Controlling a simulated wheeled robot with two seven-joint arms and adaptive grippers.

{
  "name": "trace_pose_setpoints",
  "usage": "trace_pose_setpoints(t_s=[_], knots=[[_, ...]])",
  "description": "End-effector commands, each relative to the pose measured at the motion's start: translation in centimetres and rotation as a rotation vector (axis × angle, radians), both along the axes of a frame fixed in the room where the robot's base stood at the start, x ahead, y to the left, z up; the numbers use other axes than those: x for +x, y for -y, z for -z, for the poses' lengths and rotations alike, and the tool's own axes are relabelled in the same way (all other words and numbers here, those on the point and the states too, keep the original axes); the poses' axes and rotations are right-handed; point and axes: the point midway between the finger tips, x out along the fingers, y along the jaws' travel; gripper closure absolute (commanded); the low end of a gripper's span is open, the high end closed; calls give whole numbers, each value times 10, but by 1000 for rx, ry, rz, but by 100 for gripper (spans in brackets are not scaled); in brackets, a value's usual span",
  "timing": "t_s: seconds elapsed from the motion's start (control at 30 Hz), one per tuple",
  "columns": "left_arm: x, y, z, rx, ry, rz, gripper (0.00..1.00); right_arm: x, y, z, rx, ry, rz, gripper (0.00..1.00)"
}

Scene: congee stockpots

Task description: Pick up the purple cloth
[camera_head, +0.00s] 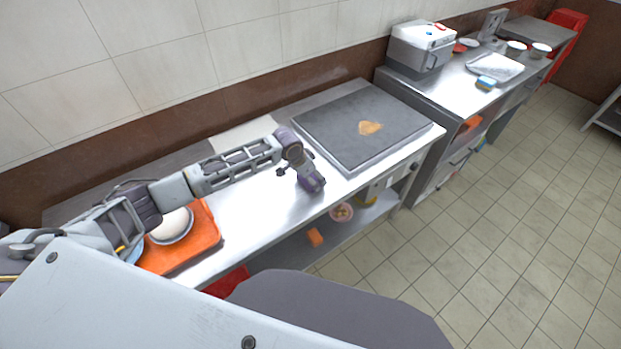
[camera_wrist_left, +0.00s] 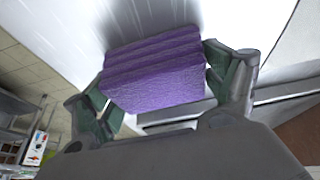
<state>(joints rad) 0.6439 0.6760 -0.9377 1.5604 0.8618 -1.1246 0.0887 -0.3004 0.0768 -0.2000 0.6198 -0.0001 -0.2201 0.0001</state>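The purple cloth (camera_wrist_left: 155,72) is a folded, layered block in the left wrist view. I cannot tell whether the cloth is clear of the counter. My right gripper is not in view.
A flat dark griddle (camera_head: 345,130) with a tan patch of food sits right of my left gripper. An orange tray (camera_head: 205,238) with a white bowl (camera_head: 171,226) is under my left arm. A lower shelf holds an orange item (camera_head: 315,237). The counter between is bare.

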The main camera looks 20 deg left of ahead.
Motion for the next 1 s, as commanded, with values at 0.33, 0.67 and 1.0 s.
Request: trace_pose_setpoints(t_s=[0.33,0.67,1.0], knots=[[0,0,0,0,0,0,40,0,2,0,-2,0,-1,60],[0,0,-21,-1,2,0,40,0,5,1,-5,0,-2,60],[0,0,-71,-2,1,0,40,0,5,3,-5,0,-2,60]])
